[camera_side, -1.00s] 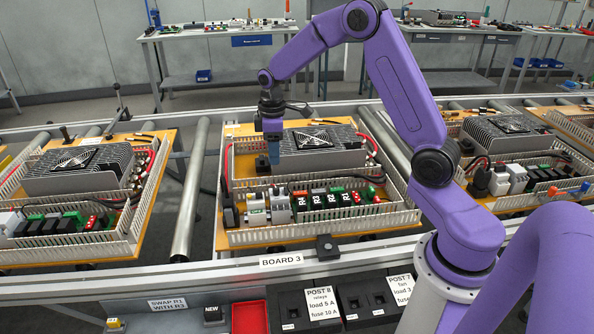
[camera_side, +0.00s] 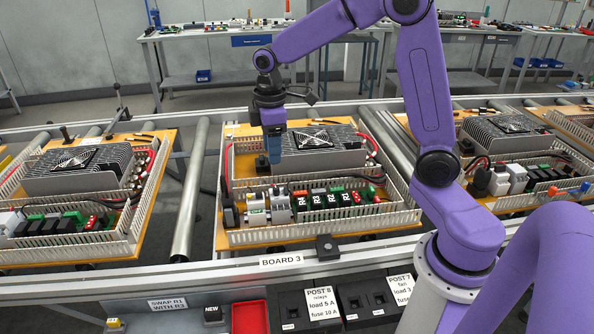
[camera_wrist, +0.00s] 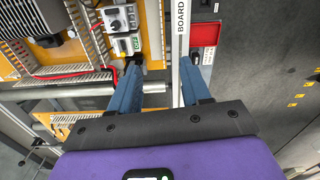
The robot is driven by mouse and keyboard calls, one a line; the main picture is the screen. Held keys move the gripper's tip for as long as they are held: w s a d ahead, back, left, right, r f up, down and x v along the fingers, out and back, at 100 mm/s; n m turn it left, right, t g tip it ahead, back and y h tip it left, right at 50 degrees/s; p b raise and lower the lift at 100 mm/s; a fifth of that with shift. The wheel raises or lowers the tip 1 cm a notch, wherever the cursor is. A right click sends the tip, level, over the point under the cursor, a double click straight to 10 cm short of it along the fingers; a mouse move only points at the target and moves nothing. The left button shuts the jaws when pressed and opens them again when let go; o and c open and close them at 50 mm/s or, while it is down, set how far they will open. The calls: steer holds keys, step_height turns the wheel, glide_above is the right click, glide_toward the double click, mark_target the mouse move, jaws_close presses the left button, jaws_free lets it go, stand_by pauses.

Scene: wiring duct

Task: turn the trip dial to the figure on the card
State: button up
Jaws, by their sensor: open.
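My gripper (camera_side: 273,152) is open and empty, its blue fingers pointing down in front of the heat sink's left end in the side view. In the wrist view my gripper (camera_wrist: 160,66) has its two fingers apart with nothing between them. A grey module with a dark round knob, seemingly the trip dial (camera_wrist: 116,24), shows up and left of the fingers. Next to it is a white module with a green label (camera_side: 256,214). The dial's setting is too small to read. Cards read "POST 8 relays load 5 A fuse 10 A" (camera_side: 322,304) and "POST 7 fan" (camera_side: 401,288).
The finned heat sink (camera_side: 325,160) stands behind a row of relays (camera_side: 320,200) on the board. Slotted duct walls (camera_side: 330,229) edge it, and red cables run at its left. A red tray (camera_side: 250,317) sits at the front.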

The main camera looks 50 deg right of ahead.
steer(key=s+a+n, duration=0.1)
steer(key=s+a, duration=0.2)
steer(key=s, duration=0.2)
steer(key=s+a+r+n, duration=0.1)
steer(key=s+a+n, duration=0.1)
steer(key=s, duration=0.4)
steer(key=shift+s+a, duration=0.15)
steer(key=shift+a, duration=0.35)
steer(key=m, duration=0.5)
glide_above(276, 188)
step_height(276, 188, down, 3)
step_height(276, 188, down, 17)
steer(key=shift+r, duration=0.1)
steer(key=shift+c, duration=0.3)
jaws_close()
